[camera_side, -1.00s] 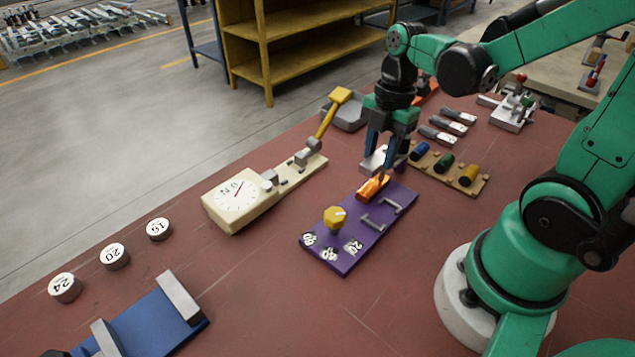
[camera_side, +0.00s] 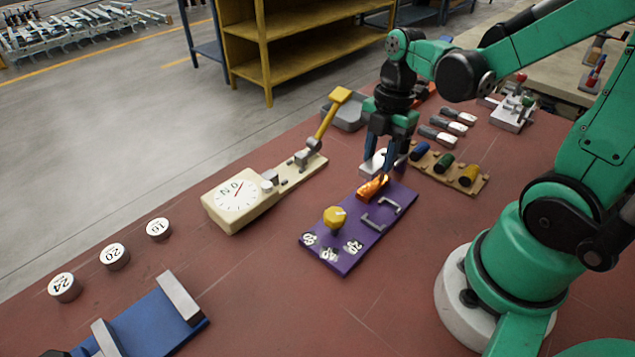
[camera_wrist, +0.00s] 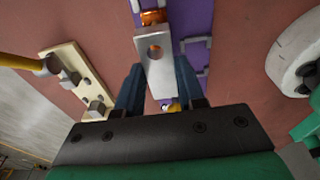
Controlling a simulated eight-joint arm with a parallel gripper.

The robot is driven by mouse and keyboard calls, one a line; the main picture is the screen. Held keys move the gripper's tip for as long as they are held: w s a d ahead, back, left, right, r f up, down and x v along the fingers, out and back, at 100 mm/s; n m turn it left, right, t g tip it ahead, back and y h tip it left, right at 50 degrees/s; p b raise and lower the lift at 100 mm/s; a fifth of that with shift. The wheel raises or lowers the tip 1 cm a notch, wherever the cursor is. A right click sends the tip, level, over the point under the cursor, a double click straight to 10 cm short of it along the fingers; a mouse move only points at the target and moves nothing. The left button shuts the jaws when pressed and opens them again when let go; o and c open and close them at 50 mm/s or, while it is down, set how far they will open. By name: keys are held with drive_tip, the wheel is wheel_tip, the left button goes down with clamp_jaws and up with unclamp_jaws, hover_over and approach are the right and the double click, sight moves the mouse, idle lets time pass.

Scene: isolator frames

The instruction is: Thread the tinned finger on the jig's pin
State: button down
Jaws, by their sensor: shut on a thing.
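My gripper (camera_side: 383,170) is shut on the tinned finger (camera_wrist: 154,66), a flat silver bar with a round hole near its far end. In the wrist view the bar sits between my two blue-grey fingers (camera_wrist: 158,90). The purple jig (camera_side: 350,241) lies on the red bench, with an orange block (camera_side: 373,188) under my fingertips. The orange block also shows beyond the bar's end in the wrist view (camera_wrist: 152,17). Orange-brown shows through the hole; I cannot tell whether a pin is in it.
The jig carries a yellow knob (camera_side: 334,217) and metal brackets (camera_side: 373,222). A cream dial gauge (camera_side: 237,196) with a yellow lever (camera_side: 330,115) stands left. A tan rack of coloured cylinders (camera_side: 446,166) and several silver-ended pieces (camera_side: 447,128) lie right.

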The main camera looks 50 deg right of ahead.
sight(380, 159)
drive_tip(key=shift+f, duration=1.75)
drive_tip(key=shift+c, duration=2.3)
unclamp_jaws()
drive_tip(key=shift+d+r, duration=0.15)
drive_tip(key=shift+r, duration=1.25)
drive_tip(key=shift+d+r, duration=0.15)
drive_tip(key=shift+r, duration=1.2)
